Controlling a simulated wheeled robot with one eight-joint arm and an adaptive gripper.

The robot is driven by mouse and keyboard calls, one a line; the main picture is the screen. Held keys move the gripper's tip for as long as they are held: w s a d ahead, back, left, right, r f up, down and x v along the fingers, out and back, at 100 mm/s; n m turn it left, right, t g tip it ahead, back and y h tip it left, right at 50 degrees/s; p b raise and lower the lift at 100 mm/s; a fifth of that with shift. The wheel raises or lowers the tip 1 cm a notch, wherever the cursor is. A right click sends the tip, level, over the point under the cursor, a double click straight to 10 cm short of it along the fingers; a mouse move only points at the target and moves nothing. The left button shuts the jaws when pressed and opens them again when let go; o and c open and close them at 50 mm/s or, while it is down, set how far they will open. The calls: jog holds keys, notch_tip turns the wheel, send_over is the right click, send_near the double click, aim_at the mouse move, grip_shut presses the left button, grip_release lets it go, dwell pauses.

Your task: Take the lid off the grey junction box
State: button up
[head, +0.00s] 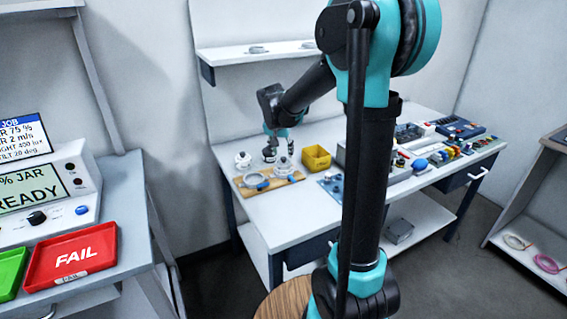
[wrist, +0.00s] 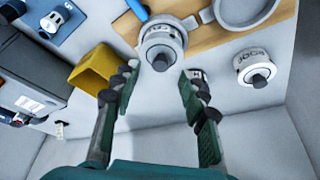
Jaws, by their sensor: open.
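My gripper (wrist: 158,72) is open and empty, its two fingers apart in the wrist view. In the head view my gripper (head: 277,140) is over the left part of the workbench. A round grey-white lidded pot with a dark knob (wrist: 162,40) lies just beyond the fingertips, apart from them. A grey box (wrist: 32,70) stands at the left of the wrist view, cut by the frame edge. I cannot tell for sure that it is the junction box, nor whether its lid is separate. Another grey box (head: 399,231) sits on the lower shelf.
A yellow bin (wrist: 92,70) stands left of the fingers; it also shows in the head view (head: 317,158). A second white pot (wrist: 254,70) is at the right. A wooden board (wrist: 208,36) and a blue mat (wrist: 72,22) lie on the bench (head: 262,220).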

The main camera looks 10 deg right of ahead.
aim_at(283, 157)
jog(key=shift+x, duration=1.75)
jog(key=c, duration=0.9)
